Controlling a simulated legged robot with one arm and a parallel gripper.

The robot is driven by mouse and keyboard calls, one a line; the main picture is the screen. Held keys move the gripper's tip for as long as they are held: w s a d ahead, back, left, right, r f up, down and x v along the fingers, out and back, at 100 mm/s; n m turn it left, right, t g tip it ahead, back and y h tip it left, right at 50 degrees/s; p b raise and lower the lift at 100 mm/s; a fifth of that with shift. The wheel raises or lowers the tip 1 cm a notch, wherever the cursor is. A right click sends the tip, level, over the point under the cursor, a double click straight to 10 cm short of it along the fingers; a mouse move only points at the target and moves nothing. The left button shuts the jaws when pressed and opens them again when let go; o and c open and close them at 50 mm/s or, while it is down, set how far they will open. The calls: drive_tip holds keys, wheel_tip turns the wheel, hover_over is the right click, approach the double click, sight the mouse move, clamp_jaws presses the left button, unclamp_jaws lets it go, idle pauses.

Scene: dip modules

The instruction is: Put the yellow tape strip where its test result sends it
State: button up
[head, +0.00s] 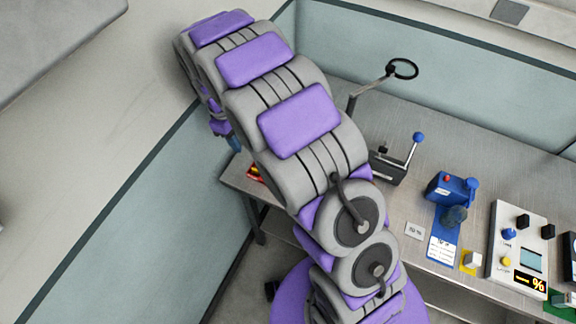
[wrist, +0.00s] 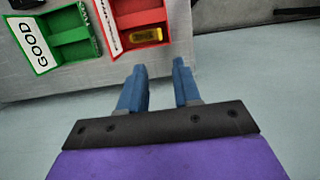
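The yellow strip (wrist: 140,35) lies inside the red tray (wrist: 138,14), near the tray's front edge. The print on the tray's white side strip is too small to read. A green tray (wrist: 70,38) with a GOOD label stands left of it; its visible floor is empty. My gripper (wrist: 159,75) has two blue fingers apart with nothing between them. It is in front of the bench edge, clear of the strip and both trays. In the head view my arm hides most of that bench end; a bit of red and yellow (head: 255,173) shows beside it.
On the grey bench stand a lever device with a blue knob (head: 417,138), a blue device (head: 450,187), a white block on a yellow base (head: 472,260) and a white panel with a % display (head: 520,245). A jointed stand with a ring (head: 402,69) rises behind.

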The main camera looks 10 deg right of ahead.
drive_tip(key=s+d+r+m, duration=0.5)
drive_tip(key=s+d+r, duration=0.7)
drive_tip(key=s, duration=0.2)
drive_tip(key=s+d+r+m+y, duration=0.1)
drive_tip(key=s+d+m, duration=0.1)
drive_tip(key=s, duration=0.8)
drive_tip(key=s+d+r+m, duration=0.1)
drive_tip(key=s+d+m, duration=0.1)
drive_tip(key=s, duration=0.7)
drive_tip(key=shift+s+m+y, duration=0.4)
drive_tip(key=shift+m, duration=0.3)
drive_tip(key=shift+f+b, duration=0.75)
drive_tip(key=shift+b, duration=0.1)
